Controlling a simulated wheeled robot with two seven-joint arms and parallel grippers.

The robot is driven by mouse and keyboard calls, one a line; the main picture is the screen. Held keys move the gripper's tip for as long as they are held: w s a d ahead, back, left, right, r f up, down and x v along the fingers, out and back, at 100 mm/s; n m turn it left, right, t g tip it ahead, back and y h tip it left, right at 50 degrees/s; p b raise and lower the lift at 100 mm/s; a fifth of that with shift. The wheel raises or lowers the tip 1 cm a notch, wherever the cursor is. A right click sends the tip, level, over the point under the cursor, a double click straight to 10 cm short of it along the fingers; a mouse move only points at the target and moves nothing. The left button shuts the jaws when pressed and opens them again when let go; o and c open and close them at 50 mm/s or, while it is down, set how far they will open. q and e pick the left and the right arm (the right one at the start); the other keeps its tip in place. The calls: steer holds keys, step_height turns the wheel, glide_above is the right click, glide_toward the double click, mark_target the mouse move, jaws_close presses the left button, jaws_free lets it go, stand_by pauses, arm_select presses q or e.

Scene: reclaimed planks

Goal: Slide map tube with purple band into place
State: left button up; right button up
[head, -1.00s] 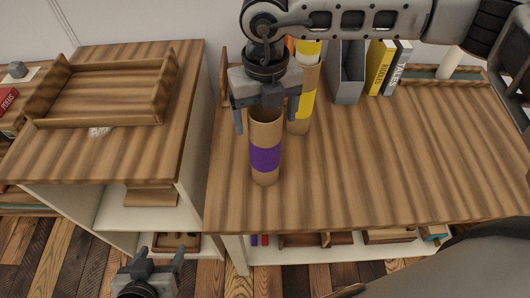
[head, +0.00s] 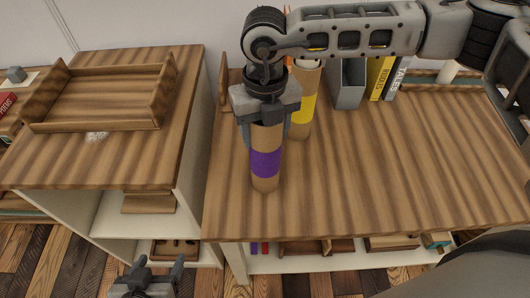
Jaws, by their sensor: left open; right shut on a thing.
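The map tube with the purple band (head: 265,163) stands upright on the right wooden tabletop, near its left edge. My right gripper (head: 265,135) comes down from above and is shut on the upper part of this tube, hiding its top rim. A second tube with a yellow band (head: 303,108) stands just behind it to the right, partly hidden by my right arm. My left gripper (head: 154,272) is open and empty at the bottom of the view, low over the floor in front of the left cabinet.
A grey file holder (head: 348,85) and yellow and grey books (head: 380,78) stand at the back of the right tabletop (head: 400,150), whose middle and right are clear. An empty wooden tray (head: 105,92) sits on the left cabinet. A gap separates the two tops.

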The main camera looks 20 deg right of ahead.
steer(key=w, duration=1.7)
steer(key=shift+w+d, duration=0.2)
steer(key=shift+w, duration=0.1)
stand_by(1.0)
steer(key=o, duration=1.3)
step_height(320, 180, up, 7)
steer(key=p, duration=0.4)
steer(key=shift+p, duration=0.35)
